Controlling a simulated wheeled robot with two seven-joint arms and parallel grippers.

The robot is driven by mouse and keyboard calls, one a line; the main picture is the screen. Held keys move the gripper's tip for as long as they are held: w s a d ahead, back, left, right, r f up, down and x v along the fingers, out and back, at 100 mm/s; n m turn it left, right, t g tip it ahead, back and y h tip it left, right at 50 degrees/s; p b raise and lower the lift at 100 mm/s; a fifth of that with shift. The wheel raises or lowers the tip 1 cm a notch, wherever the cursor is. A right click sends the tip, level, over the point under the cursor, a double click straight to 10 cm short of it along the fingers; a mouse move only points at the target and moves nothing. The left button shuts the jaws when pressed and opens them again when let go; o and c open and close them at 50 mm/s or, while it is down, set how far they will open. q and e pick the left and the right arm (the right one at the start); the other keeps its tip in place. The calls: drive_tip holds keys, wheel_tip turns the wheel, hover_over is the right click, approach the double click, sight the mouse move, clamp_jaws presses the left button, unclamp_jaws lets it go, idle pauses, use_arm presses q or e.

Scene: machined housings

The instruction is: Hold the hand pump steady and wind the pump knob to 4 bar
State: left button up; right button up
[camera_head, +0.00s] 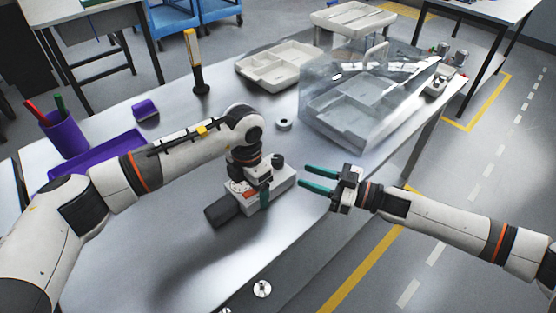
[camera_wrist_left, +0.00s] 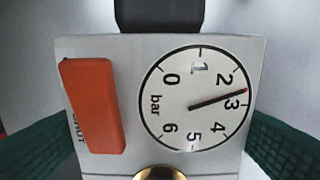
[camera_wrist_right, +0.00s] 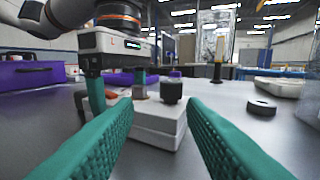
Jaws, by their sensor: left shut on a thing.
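The hand pump (camera_head: 278,191), a pale grey box with a dark handle (camera_head: 222,211), lies on the metal table. My left gripper (camera_head: 258,188) is shut across its body from above; its teal fingers flank the pump in the left wrist view. The black pump knob (camera_wrist_right: 171,91) stands upright on the pump in the right wrist view, beyond the fingertips. My right gripper (camera_head: 303,177) is open and empty, right of the pump and apart from it.
A grey ring (camera_head: 284,125) lies behind the pump. A clear cover (camera_head: 365,90) over trays stands at the back right. A purple tray (camera_head: 95,163) and pen cup (camera_head: 64,135) are at the left. The front of the table is largely clear.

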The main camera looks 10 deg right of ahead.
sight(277, 158)
drive_tip(key=shift+w+d+r+g, duration=0.1)
drive_tip(key=shift+w+d+g, duration=0.1)
drive_tip(key=shift+d, duration=0.45)
drive_tip(key=shift+w+d+r+g, duration=0.1)
drive_tip(key=shift+w+d+g, duration=0.1)
drive_tip(key=shift+d, duration=0.4)
drive_tip(key=x, duration=1.1)
drive_tip(key=shift+w+a, duration=0.1)
drive_tip(key=shift+a, duration=0.2)
drive_tip(key=c, duration=0.7)
drive_tip(key=shift+a+m+t+h, duration=0.15)
drive_tip(key=shift+m+t+h, duration=0.25)
drive_tip(key=shift+t, duration=0.3)
drive_tip(key=m+t+h, duration=0.2)
drive_tip(key=m+t, duration=0.1)
drive_tip(key=shift+a+r+t+h, duration=0.1)
drive_tip(key=shift+t+h, duration=0.3)
drive_tip(key=shift+h, duration=0.4)
drive_tip(key=shift+d, duration=0.2)
drive_tip(key=o, duration=0.7)
drive_tip(key=shift+m+t, duration=0.3)
